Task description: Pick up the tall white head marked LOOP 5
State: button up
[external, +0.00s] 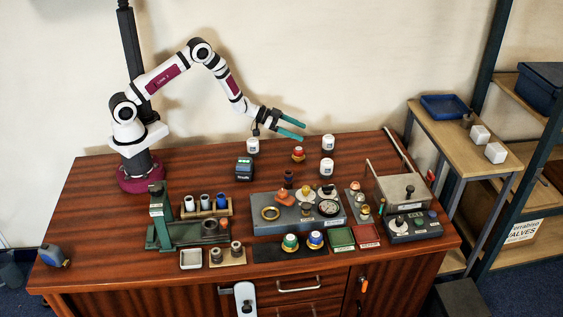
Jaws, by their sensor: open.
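Three white heads with small dark markings stand on the wooden bench: one at the left (252,146), one at the back right (328,142) and one in front of that (327,168). The markings are too small to read, so I cannot tell which is LOOP 5. My gripper (302,131) has teal fingers spread apart, with nothing between them. It is above the back of the bench, between the left head and the back right head, pointing right. It appears apart from all three heads.
A red-topped part (298,154) stands below my gripper, and a dark green-screened device (244,169) stands left. A grey manifold block (265,228) with fittings fills the middle front. A green fixture (160,219) is left, a metal box (402,190) right. The back left bench is clear.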

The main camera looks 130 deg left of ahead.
aim_at(324, 141)
jog(key=x, duration=1.1)
jog(key=shift+a+f, duration=0.1)
jog(key=shift+a, duration=0.1)
jog(key=c, duration=1.4)
grip_shut()
